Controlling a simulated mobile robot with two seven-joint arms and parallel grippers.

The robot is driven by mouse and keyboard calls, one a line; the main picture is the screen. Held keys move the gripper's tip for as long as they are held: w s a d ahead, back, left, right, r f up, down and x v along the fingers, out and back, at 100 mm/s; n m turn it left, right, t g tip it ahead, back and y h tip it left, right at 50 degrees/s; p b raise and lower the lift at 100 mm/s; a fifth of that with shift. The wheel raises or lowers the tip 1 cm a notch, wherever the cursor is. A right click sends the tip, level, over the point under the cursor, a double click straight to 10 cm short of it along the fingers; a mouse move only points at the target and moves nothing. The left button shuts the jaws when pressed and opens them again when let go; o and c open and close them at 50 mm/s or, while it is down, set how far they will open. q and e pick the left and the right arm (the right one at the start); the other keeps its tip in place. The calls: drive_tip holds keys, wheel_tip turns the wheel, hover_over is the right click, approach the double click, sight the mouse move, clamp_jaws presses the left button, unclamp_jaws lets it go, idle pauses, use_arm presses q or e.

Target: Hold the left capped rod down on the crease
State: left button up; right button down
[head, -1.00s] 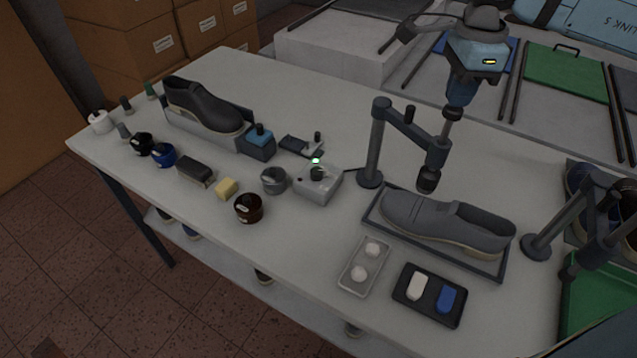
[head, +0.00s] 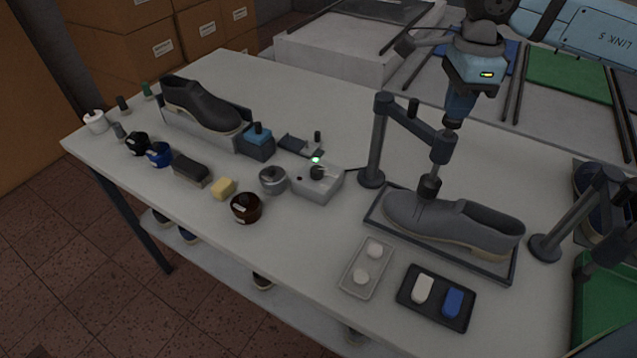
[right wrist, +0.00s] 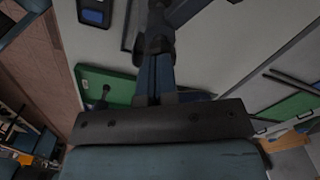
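The left capped rod (head: 441,150) hangs upright from the arm of a dark stand (head: 375,140). Its dark cap (head: 429,188) is down at the front upper of a grey shoe (head: 465,221) and appears to touch it. Thin crease lines show just below the cap. The shoe lies in a dark shallow tray (head: 505,268). My right gripper (head: 455,116) points down and is shut on the rod's top knob; its fingers (right wrist: 155,80) show together in the right wrist view. My left gripper is not in view.
A second rod stand (head: 543,247) is at the right. In front lie a tray with two white pads (head: 366,268) and a dark tray with white and blue pieces (head: 435,297). Jars, a brush (head: 190,169) and a black shoe (head: 201,104) stand to the left.

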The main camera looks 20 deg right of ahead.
idle(0.3)
drive_tip(key=shift+f, duration=0.15)
idle(0.4)
drive_tip(key=shift+s+f+b, duration=0.1)
drive_tip(key=shift+b, duration=0.2)
idle(0.4)
idle(0.5)
idle(0.5)
